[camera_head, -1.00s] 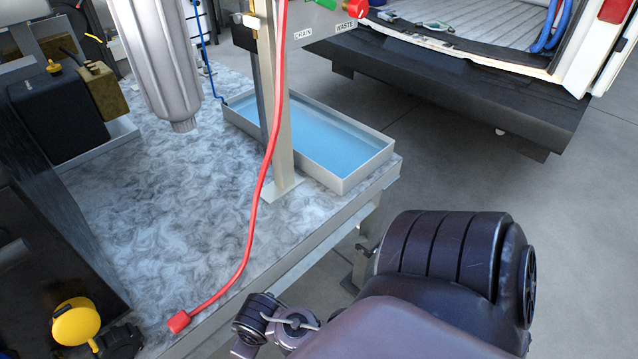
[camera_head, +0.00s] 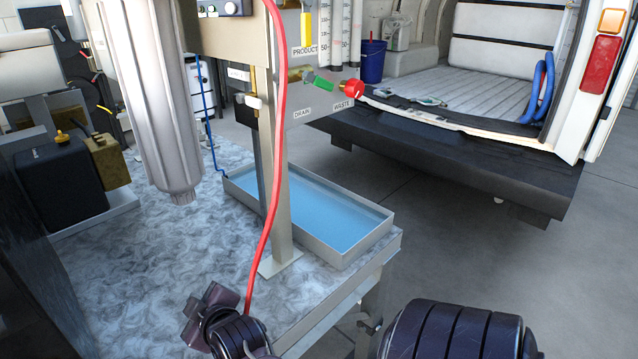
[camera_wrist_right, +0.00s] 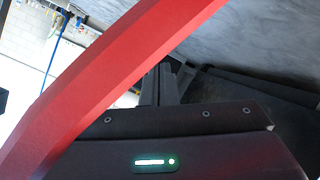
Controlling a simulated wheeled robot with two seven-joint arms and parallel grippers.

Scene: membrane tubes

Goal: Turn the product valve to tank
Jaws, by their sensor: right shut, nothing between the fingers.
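A label reading PRODUCT (camera_head: 304,51) is on the upright panel in the head view. A yellow handle (camera_head: 306,28) stands upright just above it, near the top edge. I cannot read a TANK label. Below is a green handle (camera_head: 318,82) with a red knob (camera_head: 351,88), above the DRAIN and WASTE labels. My right gripper's dark fingers (camera_wrist_right: 163,84) are shut and empty in the right wrist view. My right arm (camera_head: 235,330) reaches in low over the bench edge in the head view, well below the panel. My left gripper is out of view.
A red hose (camera_head: 266,235) hangs in front of the panel post and crosses close before the right wrist camera (camera_wrist_right: 115,75). A shallow tray of blue liquid (camera_head: 385,228) and a silver filter housing (camera_head: 150,110) are near the post. Open floor lies right of the bench.

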